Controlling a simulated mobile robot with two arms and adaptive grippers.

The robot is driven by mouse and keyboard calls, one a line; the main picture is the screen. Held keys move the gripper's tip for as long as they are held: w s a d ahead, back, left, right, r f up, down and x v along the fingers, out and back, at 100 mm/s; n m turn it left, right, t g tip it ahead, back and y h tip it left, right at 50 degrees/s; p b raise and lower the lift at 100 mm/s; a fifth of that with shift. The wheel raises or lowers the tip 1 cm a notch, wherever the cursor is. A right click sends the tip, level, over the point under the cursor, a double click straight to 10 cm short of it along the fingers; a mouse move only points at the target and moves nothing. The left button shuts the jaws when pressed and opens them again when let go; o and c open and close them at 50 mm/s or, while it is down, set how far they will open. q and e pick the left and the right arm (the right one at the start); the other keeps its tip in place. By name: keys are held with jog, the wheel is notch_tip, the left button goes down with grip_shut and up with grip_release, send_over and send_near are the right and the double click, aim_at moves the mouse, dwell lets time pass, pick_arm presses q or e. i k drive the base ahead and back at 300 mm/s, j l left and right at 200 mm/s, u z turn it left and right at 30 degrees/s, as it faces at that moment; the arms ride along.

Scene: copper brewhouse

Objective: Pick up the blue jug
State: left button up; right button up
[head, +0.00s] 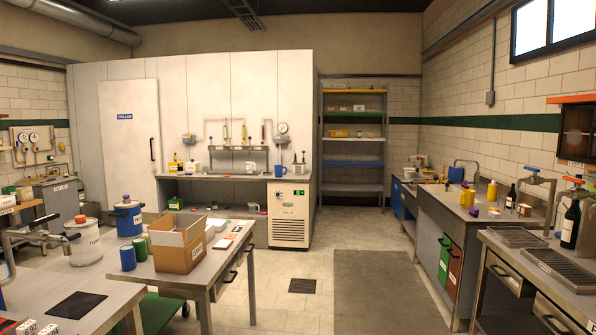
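A small blue vessel with a handle, which looks like the blue jug (281,170), stands on the far counter (215,177) against the white panelled wall, above the right-hand white cabinet unit. It is small in the head view, so its details are hard to make out. Neither of my grippers shows in this view.
Near left, a metal table (199,277) bears an open cardboard box (181,252), blue and green cylinders and a lidded blue pot (128,220). A dark mat (385,290) covers floor by the right sink counter. Pale floor (318,255) is clear toward the far counter. A drain (302,286) lies flat.

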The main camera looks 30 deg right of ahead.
aim_at(278, 169)
jog(key=i+l+z, duration=0.4)
jog(key=i+z, duration=0.15)
jog(key=i, duration=0.15)
jog(key=i+l+z, duration=0.1)
jog(key=i+z, duration=0.15)
jog(key=i+l+z, duration=0.15)
jog(key=i, duration=1.85)
jog(key=i+z, duration=0.2)
jog(key=i, duration=1.8)
jog(key=i+u, duration=0.1)
jog(key=i, duration=0.55)
jog(key=i+u, duration=0.15)
jog(key=i, duration=0.5)
jog(key=i+l+u, duration=0.1)
jog(key=i, duration=0.55)
jog(key=i+j+u, duration=0.1)
jog(key=i+u, duration=0.6)
jog(key=i+l+u, duration=0.1)
jog(key=i+u, duration=0.2)
